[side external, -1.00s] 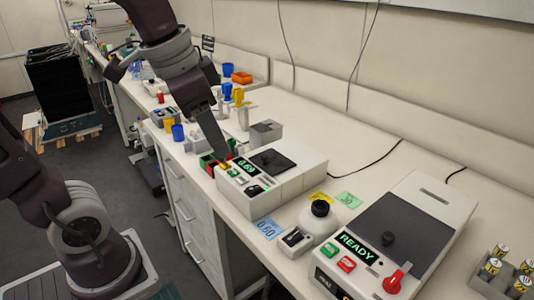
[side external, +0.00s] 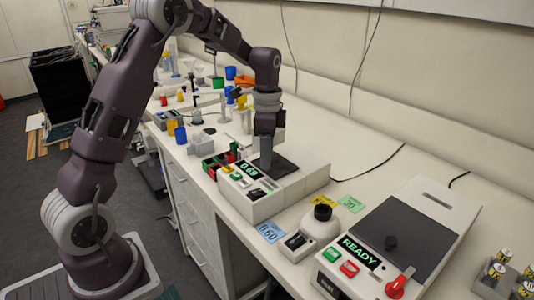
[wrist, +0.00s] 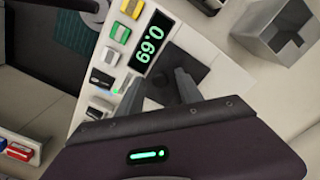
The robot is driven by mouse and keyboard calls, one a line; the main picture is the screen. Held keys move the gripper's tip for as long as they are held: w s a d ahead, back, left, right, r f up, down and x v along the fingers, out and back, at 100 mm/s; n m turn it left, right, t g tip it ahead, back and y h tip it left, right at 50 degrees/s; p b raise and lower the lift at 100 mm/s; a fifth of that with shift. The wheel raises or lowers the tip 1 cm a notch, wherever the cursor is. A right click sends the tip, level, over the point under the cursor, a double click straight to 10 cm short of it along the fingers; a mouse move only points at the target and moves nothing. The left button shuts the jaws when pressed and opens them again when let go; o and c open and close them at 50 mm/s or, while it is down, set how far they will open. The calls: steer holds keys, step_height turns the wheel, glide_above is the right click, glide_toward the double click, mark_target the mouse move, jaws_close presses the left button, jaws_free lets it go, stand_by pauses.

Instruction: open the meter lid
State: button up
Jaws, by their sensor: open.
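The meter (side external: 268,195) is a white box on the bench with a green 0.69 readout and a row of coloured buttons. Its dark square lid (side external: 285,166) lies flat on top and looks closed. The lid also shows in the wrist view (wrist: 184,66), partly hidden by my fingers. My gripper (side external: 266,166) points down over the lid's left part, close to its surface; I cannot tell whether it touches. In the wrist view my gripper (wrist: 157,84) has its two fingers apart, with nothing held between them.
A second device with a READY screen (side external: 360,250) and a red knob (side external: 401,283) stands at the front right. A round black-topped vessel (side external: 322,213) stands between the two devices. A grey open holder (wrist: 277,32) sits beside the meter. Coloured note cards lie on the bench.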

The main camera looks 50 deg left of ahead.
jaws_close()
steer(key=shift+r, duration=0.1)
stand_by(1.3)
